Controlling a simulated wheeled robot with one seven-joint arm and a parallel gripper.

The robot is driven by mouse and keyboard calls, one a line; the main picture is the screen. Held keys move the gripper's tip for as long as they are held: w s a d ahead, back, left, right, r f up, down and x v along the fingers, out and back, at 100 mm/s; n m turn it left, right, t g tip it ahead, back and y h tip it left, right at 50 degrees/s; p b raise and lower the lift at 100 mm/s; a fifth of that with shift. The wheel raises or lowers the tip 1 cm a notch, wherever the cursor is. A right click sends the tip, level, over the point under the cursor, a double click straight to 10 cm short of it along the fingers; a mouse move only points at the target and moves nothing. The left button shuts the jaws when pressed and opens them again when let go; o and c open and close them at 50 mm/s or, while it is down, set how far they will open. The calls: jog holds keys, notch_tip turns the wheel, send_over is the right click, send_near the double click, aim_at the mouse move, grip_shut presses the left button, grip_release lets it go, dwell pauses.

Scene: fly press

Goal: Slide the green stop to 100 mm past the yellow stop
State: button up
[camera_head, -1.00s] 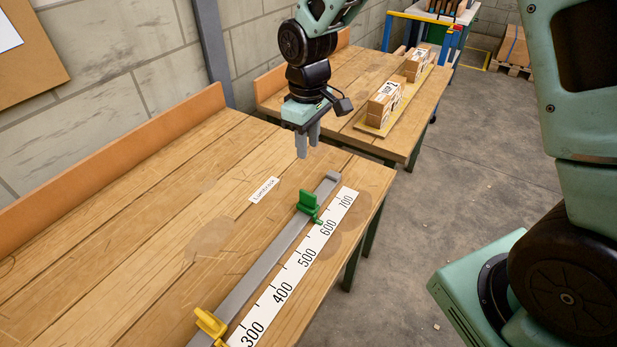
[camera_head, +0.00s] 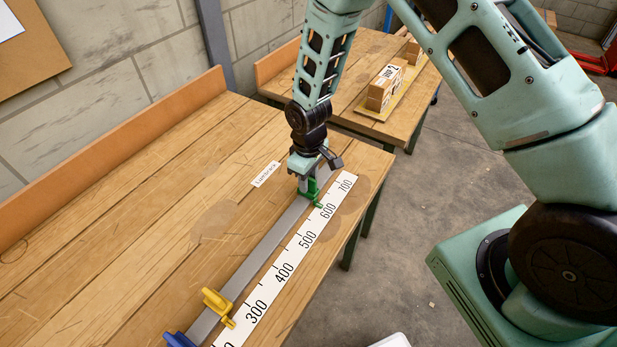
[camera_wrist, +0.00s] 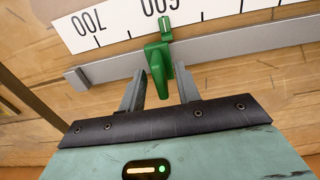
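The green stop (camera_head: 313,190) sits on the grey rail (camera_head: 262,246) near the far end of the scale, its pointer close to the 600 mark. In the wrist view, the green stop (camera_wrist: 157,62) stands between my two fingers. My gripper (camera_wrist: 158,83) is open around its upright tab, with a visible gap on each side. The head view shows my gripper (camera_head: 308,184) down at the rail, partly hiding the stop. The yellow stop (camera_head: 217,302) sits nearer on the rail, its pointer a little below the 300 label.
A white scale strip (camera_head: 295,257) runs along the rail. A blue piece (camera_head: 179,340) is at the rail's near end. A paper label (camera_head: 265,174) lies on the bench left of the rail. A second bench behind holds boxes (camera_head: 386,87).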

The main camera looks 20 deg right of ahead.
jog(key=shift+f, duration=0.45)
grip_shut()
jog(key=s+a+b, duration=0.1)
jog(key=s+a, duration=0.4)
jog(key=a, duration=0.1)
jog(key=s+a+b, duration=0.1)
jog(key=s+a, duration=0.3)
jog(key=a, duration=0.3)
jog(key=s+a, duration=0.5)
jog(key=a, duration=0.2)
jog(key=shift+s+a+b, duration=0.15)
jog(key=shift+s+b, duration=0.2)
jog(key=shift+b, duration=0.05)
grip_release()
jog(key=shift+r, duration=0.15)
